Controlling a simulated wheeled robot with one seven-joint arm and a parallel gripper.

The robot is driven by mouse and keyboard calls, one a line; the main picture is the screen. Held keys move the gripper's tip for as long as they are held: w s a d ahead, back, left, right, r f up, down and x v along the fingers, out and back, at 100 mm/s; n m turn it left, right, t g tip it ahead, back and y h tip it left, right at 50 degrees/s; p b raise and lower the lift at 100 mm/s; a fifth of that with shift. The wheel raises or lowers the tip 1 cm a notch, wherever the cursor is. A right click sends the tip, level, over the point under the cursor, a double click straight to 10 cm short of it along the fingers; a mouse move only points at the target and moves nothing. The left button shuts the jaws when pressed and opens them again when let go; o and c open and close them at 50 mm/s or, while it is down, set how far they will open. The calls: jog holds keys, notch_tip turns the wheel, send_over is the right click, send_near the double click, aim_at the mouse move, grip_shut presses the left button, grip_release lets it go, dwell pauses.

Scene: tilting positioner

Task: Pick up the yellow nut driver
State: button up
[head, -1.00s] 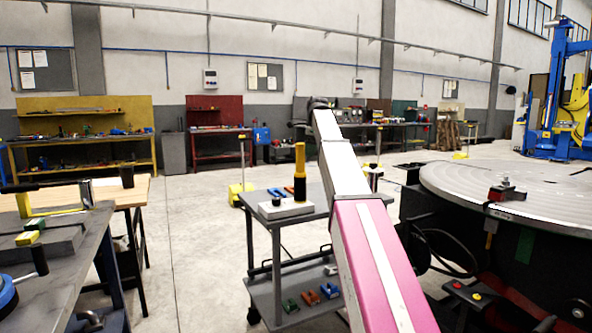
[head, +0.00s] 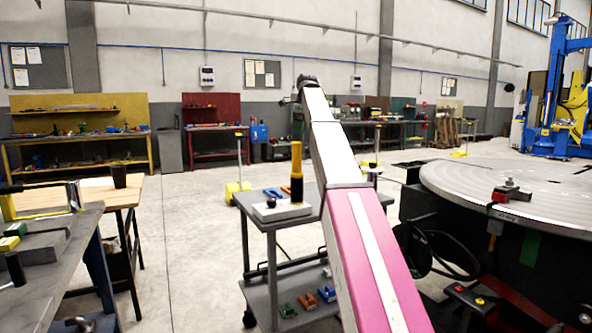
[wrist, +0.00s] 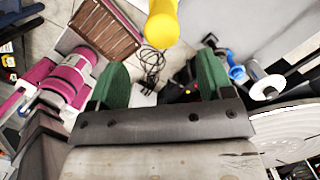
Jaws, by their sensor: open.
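The yellow nut driver (head: 296,160) stands upright on the top of a grey trolley, in or behind a pale block (head: 281,210). Its upper part is yellow and its lower part is black. A yellow rounded cylinder (wrist: 163,22), apparently the driver's handle, is beyond the fingertips at the top edge, cut off by the frame.
A large round table (head: 480,185) with a red and black clamp stands at the right. A workbench (head: 75,245) is at the left.

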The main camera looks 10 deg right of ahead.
aim_at(296, 148)
jog(key=f, duration=0.3)
jog(key=shift+w+a+f, duration=0.1)
jog(key=shift+a+f, duration=0.15)
jog(key=shift+f, duration=0.05)
jog(key=shift+w+a+f, duration=0.15)
jog(key=shift+a+f, duration=0.05)
jog(key=shift+f, duration=0.65)
jog(key=shift+w+a+f, duration=0.2)
jog(key=shift+f, duration=0.7)
jog(key=shift+w+a+f, duration=0.15)
jog(key=shift+a+f, duration=0.05)
jog(key=shift+f, duration=0.65)
jog(key=c, duration=1.1)
jog(key=shift+r, duration=0.1)
